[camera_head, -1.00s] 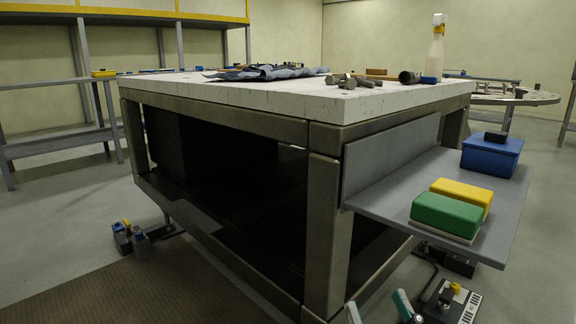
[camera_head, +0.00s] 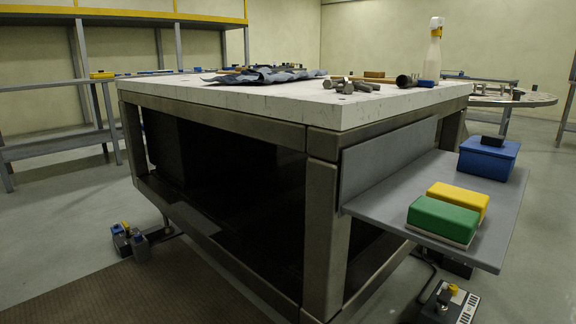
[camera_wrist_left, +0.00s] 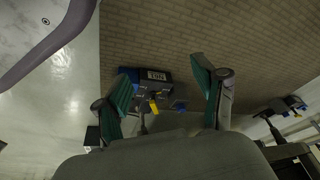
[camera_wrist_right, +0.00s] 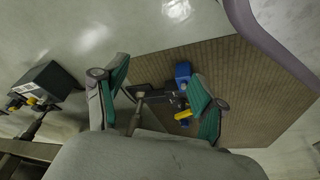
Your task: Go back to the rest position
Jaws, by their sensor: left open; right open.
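My left gripper (camera_wrist_left: 165,95) shows in the left wrist view with its two green-padded fingers wide apart and nothing between them. My right gripper (camera_wrist_right: 155,97) shows in the right wrist view, also open and empty. Both point at the floor region, apart from the workbench. Neither gripper is in the head view now. Behind the fingers in both wrist views are the brown mat and the blue-and-yellow foot parts of the bench.
A large workbench (camera_head: 230,97) fills the middle, with a cloth (camera_head: 265,75), tools and a spray bottle (camera_head: 433,52) on top. Its side shelf (camera_head: 380,205) holds a green block (camera_head: 443,220), a yellow block (camera_head: 462,196) and a blue box (camera_head: 488,158). Brown mat (camera_head: 160,290) lies in front.

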